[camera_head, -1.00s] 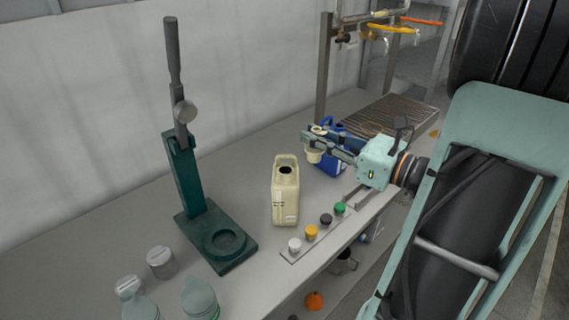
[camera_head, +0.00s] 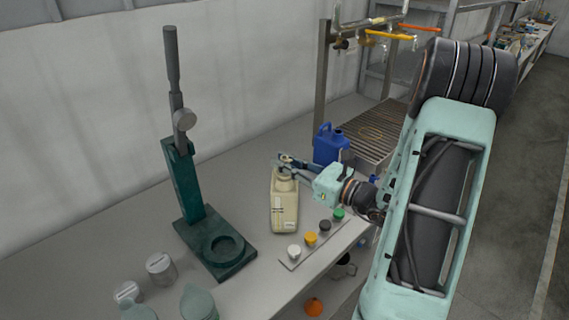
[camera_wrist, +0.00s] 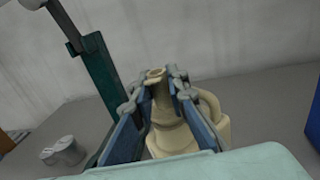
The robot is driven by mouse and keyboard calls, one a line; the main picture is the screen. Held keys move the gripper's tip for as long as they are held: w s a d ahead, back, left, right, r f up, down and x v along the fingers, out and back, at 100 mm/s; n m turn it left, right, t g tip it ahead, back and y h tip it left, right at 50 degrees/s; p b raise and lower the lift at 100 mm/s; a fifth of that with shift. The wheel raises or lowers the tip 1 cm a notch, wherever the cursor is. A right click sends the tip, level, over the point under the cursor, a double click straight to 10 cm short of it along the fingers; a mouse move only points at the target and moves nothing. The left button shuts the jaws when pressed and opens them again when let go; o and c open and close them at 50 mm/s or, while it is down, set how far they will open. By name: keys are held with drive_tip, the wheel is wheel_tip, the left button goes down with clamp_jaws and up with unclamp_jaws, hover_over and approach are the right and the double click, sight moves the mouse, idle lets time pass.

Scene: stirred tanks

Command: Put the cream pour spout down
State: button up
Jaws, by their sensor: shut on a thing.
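My gripper (camera_head: 287,163) is shut on the cream pour spout (camera_wrist: 159,93), whose narrow neck sits between the blue-grey fingers in the wrist view. The spout's wide lower part (camera_wrist: 172,138) shows below the fingers. In the head view the spout is at the mouth of the cream jerrycan (camera_head: 284,205), mostly hidden by the fingers. The jerrycan stands upright on the bench, and its handle (camera_wrist: 212,108) shows behind the spout in the wrist view. I cannot tell whether the spout touches the jerrycan.
A blue jerrycan (camera_head: 329,146) stands behind to the right. A strip (camera_head: 294,263) with several coloured caps lies in front of the cream jerrycan. A dark green press (camera_head: 190,190) stands to the left. Jars (camera_head: 160,267) stand near the front left. The bench behind the cream jerrycan is clear.

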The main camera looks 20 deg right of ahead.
drive_tip(key=shift+f, duration=0.2)
drive_tip(key=shift+f+b, duration=0.4)
drive_tip(key=o, duration=0.9)
drive_tip(key=shift+c, duration=0.2)
drive_tip(key=shift+r, duration=0.2)
drive_tip(key=shift+r+p, duration=0.3)
drive_tip(key=shift+p, duration=0.15)
drive_tip(key=b+v, duration=0.2)
drive_tip(key=v, duration=1)
drive_tip(key=shift+f, duration=0.1)
